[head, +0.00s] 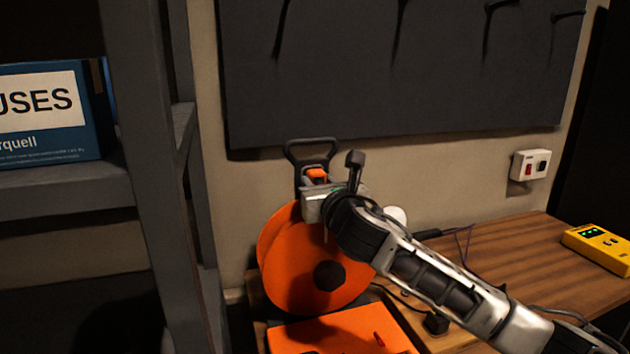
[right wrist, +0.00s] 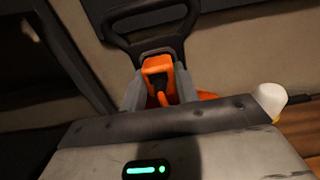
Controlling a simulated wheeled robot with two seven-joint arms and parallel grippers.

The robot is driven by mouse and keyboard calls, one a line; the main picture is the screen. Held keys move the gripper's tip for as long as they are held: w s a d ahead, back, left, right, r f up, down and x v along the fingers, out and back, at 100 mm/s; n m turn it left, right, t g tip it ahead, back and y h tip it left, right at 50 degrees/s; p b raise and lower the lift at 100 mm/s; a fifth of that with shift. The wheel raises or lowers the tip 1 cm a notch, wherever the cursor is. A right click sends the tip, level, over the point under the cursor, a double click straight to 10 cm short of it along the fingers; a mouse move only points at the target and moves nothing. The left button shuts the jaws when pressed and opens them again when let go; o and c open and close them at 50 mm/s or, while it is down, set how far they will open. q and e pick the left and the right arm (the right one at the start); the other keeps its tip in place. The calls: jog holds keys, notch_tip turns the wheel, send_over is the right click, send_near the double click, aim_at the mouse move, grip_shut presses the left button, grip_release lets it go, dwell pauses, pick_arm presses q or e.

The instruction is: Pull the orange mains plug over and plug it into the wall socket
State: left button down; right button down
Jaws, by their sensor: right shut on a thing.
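The orange mains plug (head: 317,174) sits at the top of the orange cable reel (head: 300,268), just below the reel's black handle (head: 312,146). My right gripper (head: 314,187) is shut on the plug; in the right wrist view the plug (right wrist: 156,66) is between the two grey fingers. A short orange cable (right wrist: 163,98) runs from it toward the gripper body. I cannot tell whether the plug still touches the reel. The white wall socket (head: 531,165), with a red switch, is on the wall at the right, well away from the plug. My left gripper is out of view.
A wooden desk (head: 500,262) extends right, with a yellow meter (head: 600,246) near its right end. An orange case (head: 340,332) lies before the reel. A white-capped item (head: 396,214) stands behind my right arm. A grey shelf frame (head: 150,160) rises at left.

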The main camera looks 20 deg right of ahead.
jog(key=shift+s+d, duration=0.1)
jog(key=shift+s, duration=2.85)
jog(key=shift+s, duration=0.1)
